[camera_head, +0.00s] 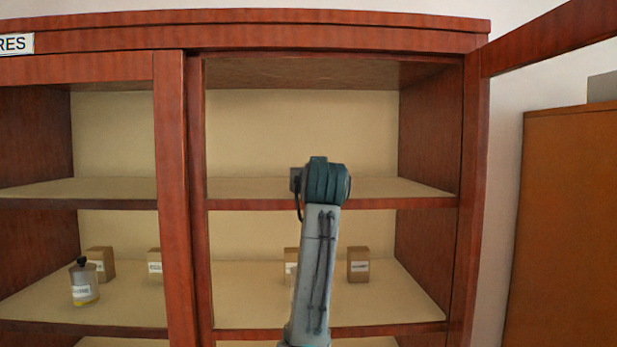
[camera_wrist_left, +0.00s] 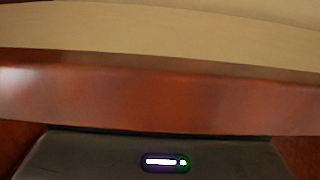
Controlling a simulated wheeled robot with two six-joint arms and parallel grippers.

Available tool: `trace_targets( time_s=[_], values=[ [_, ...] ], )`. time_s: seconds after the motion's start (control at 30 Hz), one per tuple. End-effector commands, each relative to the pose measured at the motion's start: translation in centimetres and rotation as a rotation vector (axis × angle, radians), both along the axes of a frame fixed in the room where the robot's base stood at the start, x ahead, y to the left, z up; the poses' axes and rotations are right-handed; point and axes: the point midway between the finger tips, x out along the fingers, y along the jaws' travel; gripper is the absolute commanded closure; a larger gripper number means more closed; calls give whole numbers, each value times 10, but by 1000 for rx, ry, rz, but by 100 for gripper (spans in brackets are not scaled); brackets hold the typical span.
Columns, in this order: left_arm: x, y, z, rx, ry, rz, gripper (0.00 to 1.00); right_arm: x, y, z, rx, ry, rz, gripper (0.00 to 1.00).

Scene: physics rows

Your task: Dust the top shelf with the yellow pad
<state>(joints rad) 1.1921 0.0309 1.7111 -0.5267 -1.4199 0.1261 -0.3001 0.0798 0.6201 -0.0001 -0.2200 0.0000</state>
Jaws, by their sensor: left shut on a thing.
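The top shelf (camera_head: 240,188) is a tan board with a red-brown front edge, and its visible surface is bare. My left arm rises from below in the head view, its wrist in front of that shelf's edge. In the left wrist view, the dark housing of my left gripper (camera_wrist_left: 100,158) fills the bottom, just before the red-brown shelf edge (camera_wrist_left: 160,95) with tan board beyond. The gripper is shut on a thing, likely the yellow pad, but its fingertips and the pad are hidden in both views. My right gripper is not in view.
Small boxes (camera_head: 358,264) and a bottle (camera_head: 84,283) stand on the lower shelf. A red-brown upright (camera_head: 172,200) divides the cabinet to the left of my arm. An open door (camera_head: 550,38) juts out at upper right. An orange-brown cabinet (camera_head: 570,220) stands at right.

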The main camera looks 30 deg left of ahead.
Motion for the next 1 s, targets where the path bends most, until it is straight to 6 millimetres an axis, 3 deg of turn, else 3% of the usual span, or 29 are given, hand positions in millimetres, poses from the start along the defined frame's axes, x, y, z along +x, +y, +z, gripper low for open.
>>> trace_targets(
  time_s=[0.2,0.47,0.5,0.6,1.0],
  values=[
    [5,-20,-1,-2,3,-4,77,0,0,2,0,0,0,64],
    [5,-22,-1,-1,2,-2,77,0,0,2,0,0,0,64],
    [5,-21,-1,-1,2,-1,44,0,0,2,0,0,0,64],
    [5,-21,-1,-1,2,-1,26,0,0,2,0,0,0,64],
    [-3,-27,-2,-1,-2,-2,26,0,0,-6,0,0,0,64]
  ],
)
